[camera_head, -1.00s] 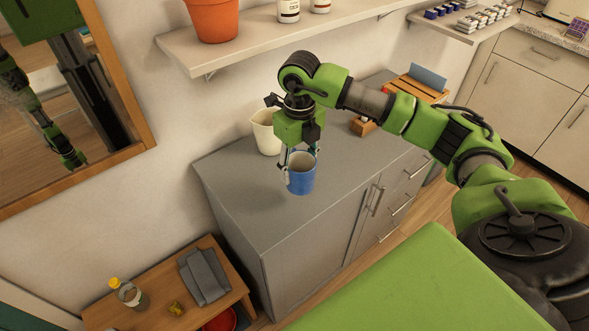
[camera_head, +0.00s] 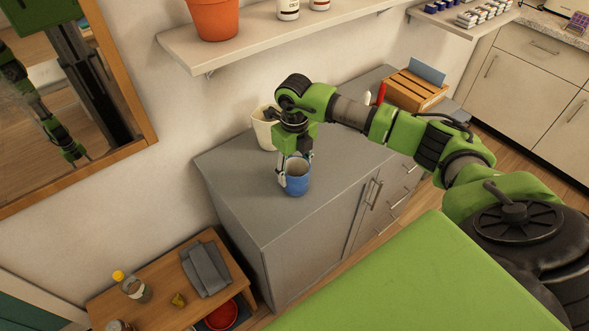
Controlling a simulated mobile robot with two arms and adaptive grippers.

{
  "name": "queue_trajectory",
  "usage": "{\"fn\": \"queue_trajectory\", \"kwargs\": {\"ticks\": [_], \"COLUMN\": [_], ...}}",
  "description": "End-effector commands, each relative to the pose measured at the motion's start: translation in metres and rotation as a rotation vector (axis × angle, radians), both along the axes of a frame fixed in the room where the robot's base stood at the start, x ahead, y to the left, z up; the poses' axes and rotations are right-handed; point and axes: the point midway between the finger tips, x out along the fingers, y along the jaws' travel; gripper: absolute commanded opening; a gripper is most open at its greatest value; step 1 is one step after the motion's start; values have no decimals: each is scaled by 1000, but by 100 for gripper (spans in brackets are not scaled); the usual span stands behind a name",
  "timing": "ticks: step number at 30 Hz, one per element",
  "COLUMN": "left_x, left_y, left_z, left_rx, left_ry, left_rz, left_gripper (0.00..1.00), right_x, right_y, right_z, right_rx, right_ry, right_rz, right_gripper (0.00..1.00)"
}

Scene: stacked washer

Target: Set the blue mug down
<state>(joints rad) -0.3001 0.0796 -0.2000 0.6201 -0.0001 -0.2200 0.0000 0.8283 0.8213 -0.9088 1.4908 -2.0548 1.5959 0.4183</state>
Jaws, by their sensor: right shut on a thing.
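The blue mug (camera_head: 298,181) is upright over the grey cabinet top (camera_head: 246,208), near its front edge. My right gripper (camera_head: 296,180) comes down from above and is shut on the mug, with a finger at the mug's left side. The mug looks very low over the top; I cannot tell whether its base touches. My left gripper is not in view.
A cream pitcher (camera_head: 264,132) stands behind the gripper by the wall. A wooden crate (camera_head: 413,91) stands at the cabinet's far right end. The cabinet top left of the mug is clear. A shelf (camera_head: 290,36) with a terracotta pot (camera_head: 214,17) hangs above.

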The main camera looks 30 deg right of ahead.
Motion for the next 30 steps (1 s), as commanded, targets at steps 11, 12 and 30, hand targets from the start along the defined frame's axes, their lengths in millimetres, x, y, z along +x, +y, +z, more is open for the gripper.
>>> {"fn": "queue_trajectory", "kwargs": {"ticks": [11, 12, 30], "left_x": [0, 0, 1], "left_y": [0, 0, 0], "left_z": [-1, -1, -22], "left_rx": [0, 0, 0], "left_ry": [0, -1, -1], "left_rz": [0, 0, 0], "left_gripper": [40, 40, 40], "right_x": [0, 0, 1], "right_y": [0, 0, 0], "right_z": [-1, -1, 94], "right_rx": [0, 0, 0], "right_ry": [0, 0, -5], "right_rz": [0, 0, 0], "right_gripper": [65, 65, 65]}}
